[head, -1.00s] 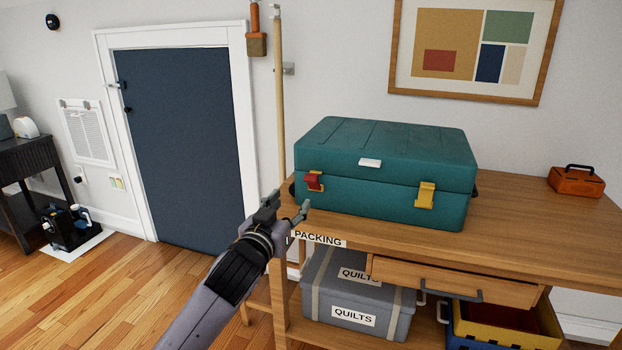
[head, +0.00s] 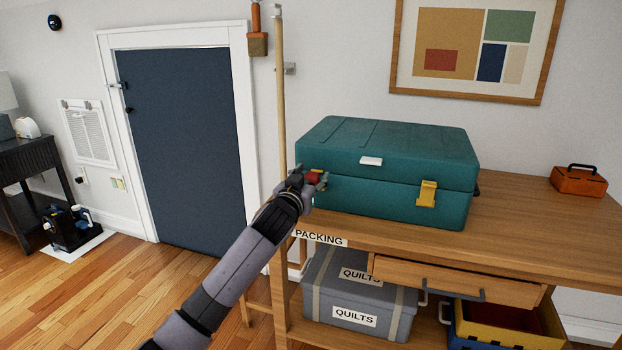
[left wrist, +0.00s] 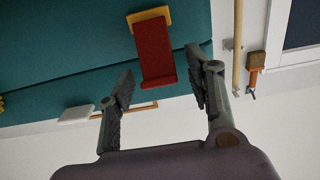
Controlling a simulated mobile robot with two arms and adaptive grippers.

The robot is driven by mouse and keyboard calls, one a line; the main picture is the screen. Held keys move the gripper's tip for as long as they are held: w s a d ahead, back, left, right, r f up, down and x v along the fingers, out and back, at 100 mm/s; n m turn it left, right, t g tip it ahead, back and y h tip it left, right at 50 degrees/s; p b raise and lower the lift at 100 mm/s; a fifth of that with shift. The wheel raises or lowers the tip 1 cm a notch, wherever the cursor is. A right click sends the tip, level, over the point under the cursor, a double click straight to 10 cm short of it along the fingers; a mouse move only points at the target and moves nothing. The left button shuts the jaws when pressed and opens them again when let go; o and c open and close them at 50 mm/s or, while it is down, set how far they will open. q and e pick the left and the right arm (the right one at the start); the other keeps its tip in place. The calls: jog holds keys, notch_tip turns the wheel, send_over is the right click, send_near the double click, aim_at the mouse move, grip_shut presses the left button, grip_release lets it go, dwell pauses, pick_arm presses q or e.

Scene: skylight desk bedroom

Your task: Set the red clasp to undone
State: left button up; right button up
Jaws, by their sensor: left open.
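The teal case (head: 385,206) stands shut on the wooden bench. Its red clasp (head: 315,177) is at the left of the front face, mostly hidden by my left gripper (head: 310,179). In the left wrist view the red clasp (left wrist: 155,55) is a red plate on a yellow mount, reaching across the seam between lid and body. My left gripper (left wrist: 160,72) is open there, with one finger on each side of the clasp; I cannot tell whether either touches it. A yellow clasp (head: 427,193) is at the right of the front. My right gripper is out of view.
The wooden bench (head: 520,220) has free room right of the case, with an orange box (head: 578,182) at its far end. A white tab (head: 371,161) is on the lid front. A broom-like pole (head: 280,90) stands left of the case. A grey quilt box (head: 357,297) sits below.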

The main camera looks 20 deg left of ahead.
pick_arm(q)
jog(key=shift+c, duration=0.8)
jog(key=c, duration=0.8)
grip_shut()
